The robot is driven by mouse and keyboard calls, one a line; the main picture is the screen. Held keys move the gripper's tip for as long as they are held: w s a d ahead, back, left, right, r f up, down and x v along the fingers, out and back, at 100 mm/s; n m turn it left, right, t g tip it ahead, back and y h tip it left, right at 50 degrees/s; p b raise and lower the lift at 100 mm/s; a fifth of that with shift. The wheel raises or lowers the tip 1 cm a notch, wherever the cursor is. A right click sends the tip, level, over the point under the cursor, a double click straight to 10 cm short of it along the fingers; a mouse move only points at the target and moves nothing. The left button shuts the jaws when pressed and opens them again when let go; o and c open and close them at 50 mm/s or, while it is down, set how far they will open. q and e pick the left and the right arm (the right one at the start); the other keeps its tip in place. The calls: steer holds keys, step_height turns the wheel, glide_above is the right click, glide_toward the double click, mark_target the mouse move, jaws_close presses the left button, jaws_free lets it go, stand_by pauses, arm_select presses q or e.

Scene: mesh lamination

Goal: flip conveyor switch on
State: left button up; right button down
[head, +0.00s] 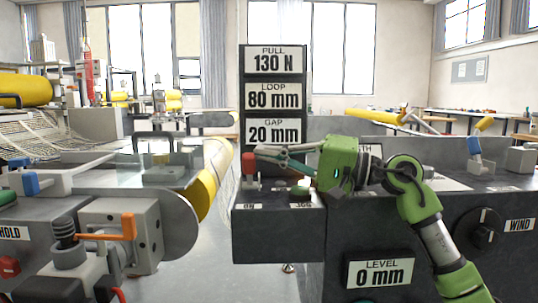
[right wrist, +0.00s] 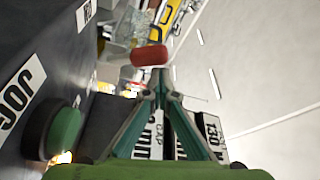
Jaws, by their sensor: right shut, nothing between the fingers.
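The conveyor switch is a lever with a red cap (head: 249,159) on a metal stem, standing on the dark console above a partly hidden label that seems to read ON. My right gripper (head: 259,151) reaches in from the right, its fingers shut and empty, with the tips right beside the red cap. In the right wrist view the red cap (right wrist: 149,55) lies just beyond the closed fingertips (right wrist: 158,76). I cannot tell whether they touch. My left gripper is not in view.
A green button (head: 300,190) labelled JOG sits below my right gripper; it also shows in the right wrist view (right wrist: 64,131). A sign stack (head: 273,97) stands behind. A black WIND knob (head: 479,230) is at right. A yellow roll (head: 207,180) and an orange handle (head: 128,226) are left.

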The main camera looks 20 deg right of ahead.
steer(key=shift+s+a+f, duration=0.1)
steer(key=shift+s+f, duration=0.2)
steer(key=shift+f, duration=0.05)
steer(key=v, duration=1.1)
steer(key=shift+d+r, duration=0.3)
steer(key=shift+d, duration=0.2)
